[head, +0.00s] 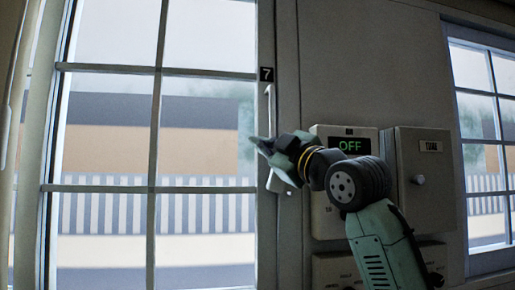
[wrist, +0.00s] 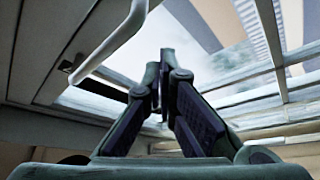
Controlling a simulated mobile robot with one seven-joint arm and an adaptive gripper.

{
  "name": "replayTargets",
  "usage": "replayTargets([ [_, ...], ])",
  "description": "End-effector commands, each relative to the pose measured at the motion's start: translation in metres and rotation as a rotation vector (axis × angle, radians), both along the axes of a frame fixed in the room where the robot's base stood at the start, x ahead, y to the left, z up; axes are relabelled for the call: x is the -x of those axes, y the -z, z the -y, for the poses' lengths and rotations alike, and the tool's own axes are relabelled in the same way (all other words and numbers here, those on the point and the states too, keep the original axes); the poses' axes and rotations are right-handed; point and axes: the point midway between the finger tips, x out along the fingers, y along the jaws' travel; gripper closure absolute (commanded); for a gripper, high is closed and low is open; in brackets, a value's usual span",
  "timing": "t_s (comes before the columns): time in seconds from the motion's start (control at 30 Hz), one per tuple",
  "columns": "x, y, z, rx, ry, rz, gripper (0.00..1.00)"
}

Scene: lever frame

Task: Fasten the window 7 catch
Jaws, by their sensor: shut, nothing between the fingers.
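The tall window with the black number 7 label (head: 266,74) fills the left of the head view. A pale upright bar (head: 269,103) stands on its right frame below the label. A small pale piece (head: 275,183) shows on the frame just below my gripper; I cannot tell whether it is the catch or the bar's lower end. My gripper (head: 257,142) is in front of this frame, pointing left, and hides part of it. In the wrist view my gripper (wrist: 160,62) is shut and empty. A pale bent bar (wrist: 122,42) is left of the fingers, apart from them in the picture.
A grey box with a green OFF display (head: 351,146) is on the wall behind my arm. A grey cabinet with a round knob (head: 418,180) is beside it. Another window (head: 485,130) is at the far right. The panes left of my gripper are clear.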

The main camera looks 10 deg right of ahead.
Motion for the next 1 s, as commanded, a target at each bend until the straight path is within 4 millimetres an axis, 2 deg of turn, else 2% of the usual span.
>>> replayTargets([
  [0.03, 0.000, 0.008, 0.011, -0.003, 0.005, -0.002, 1.00],
  [0.1, 0.001, 0.015, 0.019, -0.004, 0.004, -0.003, 1.00],
  [0.3, 0.004, 0.026, 0.031, -0.002, 0.000, -0.001, 1.00],
  [0.77, 0.004, 0.027, 0.032, -0.002, -0.001, -0.001, 1.00],
  [1.0, 0.002, 0.030, 0.021, -0.024, 0.000, -0.003, 1.00],
])
